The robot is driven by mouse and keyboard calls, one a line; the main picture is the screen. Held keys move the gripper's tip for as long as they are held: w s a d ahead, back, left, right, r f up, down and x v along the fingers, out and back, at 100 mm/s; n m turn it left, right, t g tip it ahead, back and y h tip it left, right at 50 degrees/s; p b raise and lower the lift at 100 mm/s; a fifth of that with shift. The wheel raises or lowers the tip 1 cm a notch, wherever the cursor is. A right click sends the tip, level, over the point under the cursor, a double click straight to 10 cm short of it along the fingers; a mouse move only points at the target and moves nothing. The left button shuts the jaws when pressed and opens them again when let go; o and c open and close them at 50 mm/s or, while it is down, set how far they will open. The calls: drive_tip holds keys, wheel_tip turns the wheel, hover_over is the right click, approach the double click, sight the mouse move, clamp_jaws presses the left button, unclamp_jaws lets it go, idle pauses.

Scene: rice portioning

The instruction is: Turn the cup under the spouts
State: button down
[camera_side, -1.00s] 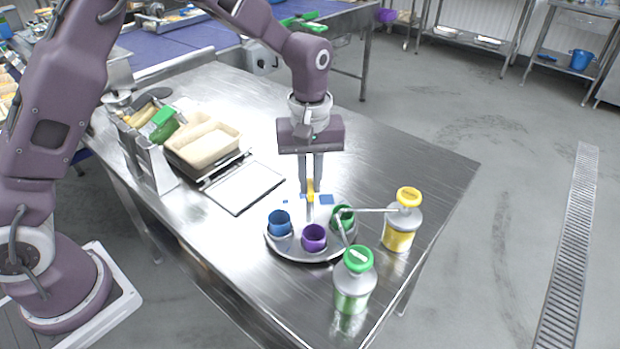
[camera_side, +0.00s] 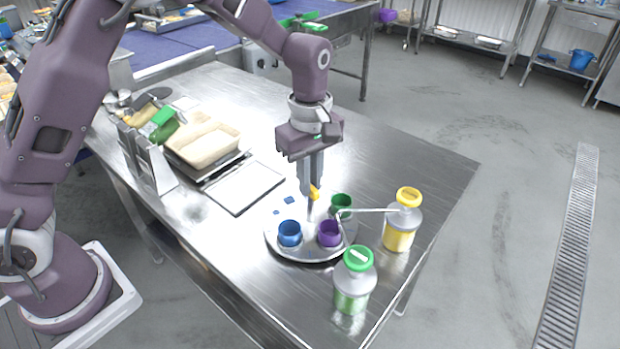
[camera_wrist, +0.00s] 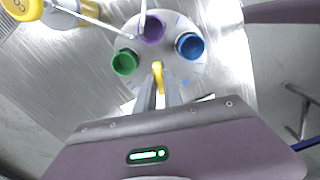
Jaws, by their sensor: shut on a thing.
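A round metal turntable (camera_side: 277,246) carries a blue cup (camera_side: 290,233), a purple cup (camera_side: 330,233) and a green cup (camera_side: 341,206). All three cups stand upright. A yellow-capped pump bottle (camera_side: 402,225) and a green-capped pump bottle (camera_side: 354,288) stand right and front right. Their long spouts reach over the turntable's right side. In the wrist view the spout tips end close to the purple cup (camera_wrist: 152,28), on its side toward the green cup (camera_wrist: 124,63).
A flat pale plate (camera_side: 243,186) lies left of the turntable. Behind it are a cream tub (camera_side: 208,147) and a metal rack (camera_side: 150,165). Small blue marks (camera_side: 290,200) show by the turntable's back edge. The table behind my gripper is clear.

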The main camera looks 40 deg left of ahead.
drive_tip(key=shift+r+n, duration=0.1)
drive_tip(key=shift+n, duration=8.5)
drive_tip(key=c, duration=1.5)
unclamp_jaws()
drive_tip(key=shift+o, duration=0.2)
